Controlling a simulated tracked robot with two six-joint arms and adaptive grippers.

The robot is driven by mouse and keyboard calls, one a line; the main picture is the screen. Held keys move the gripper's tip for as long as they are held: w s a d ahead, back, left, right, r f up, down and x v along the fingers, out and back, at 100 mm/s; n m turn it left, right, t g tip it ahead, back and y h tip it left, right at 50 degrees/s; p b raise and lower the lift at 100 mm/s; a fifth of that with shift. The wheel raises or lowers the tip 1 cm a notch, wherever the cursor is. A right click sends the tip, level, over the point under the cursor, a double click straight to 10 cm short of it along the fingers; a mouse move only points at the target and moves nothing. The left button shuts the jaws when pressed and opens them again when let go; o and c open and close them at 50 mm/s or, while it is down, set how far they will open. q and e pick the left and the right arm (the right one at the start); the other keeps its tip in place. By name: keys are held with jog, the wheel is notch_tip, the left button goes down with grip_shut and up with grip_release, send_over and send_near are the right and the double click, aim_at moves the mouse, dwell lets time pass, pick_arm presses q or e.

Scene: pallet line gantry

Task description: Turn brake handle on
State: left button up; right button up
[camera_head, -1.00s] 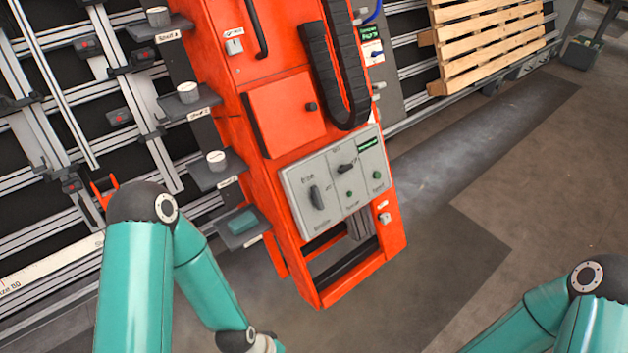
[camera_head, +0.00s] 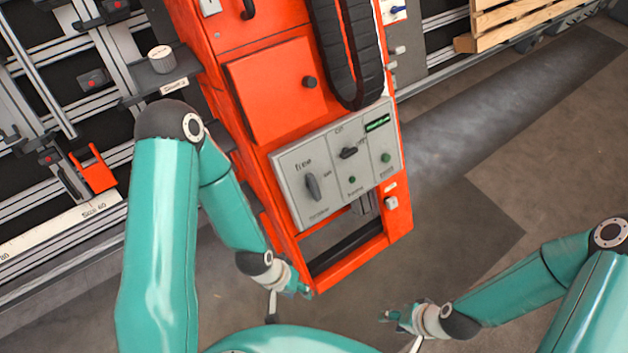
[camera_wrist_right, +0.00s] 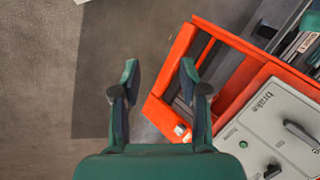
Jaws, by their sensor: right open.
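The brake handle (camera_head: 313,187) is a black lever on the left part of the grey control panel (camera_head: 290,199), on the front of the red cabinet. In the right wrist view the brake handle (camera_wrist_right: 300,135) is at the right edge, below the word "brake". My right gripper (camera_head: 387,315) is in front of the cabinet's lower right side, apart from the panel. Its two fingers stand apart and empty in the wrist view (camera_wrist_right: 160,80). My left gripper (camera_head: 303,291) is at the cabinet's lower front edge; its fingers are too small to read. Neither gripper touches the handle.
A smaller black switch (camera_head: 348,152) and green buttons (camera_head: 386,157) share the panel. A black cable chain (camera_head: 352,75) hangs above it. Shelves and metal rails stand at left, a wooden pallet (camera_head: 510,18) at upper right. The floor (camera_head: 450,230) at right is clear.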

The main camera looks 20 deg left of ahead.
jog(key=n+t+y+b, duration=0.75)
jog(key=n+b, duration=0.55)
jog(key=b, duration=0.7)
send_near(315, 184)
jog(key=shift+m+h, duration=0.3)
jog(key=shift+h, duration=0.15)
jog(key=x, duration=0.3)
jog(key=b+x, duration=0.1)
jog(key=x, duration=0.6)
jog(key=shift+a+r, duration=0.25)
jog(key=shift+a, duration=0.05)
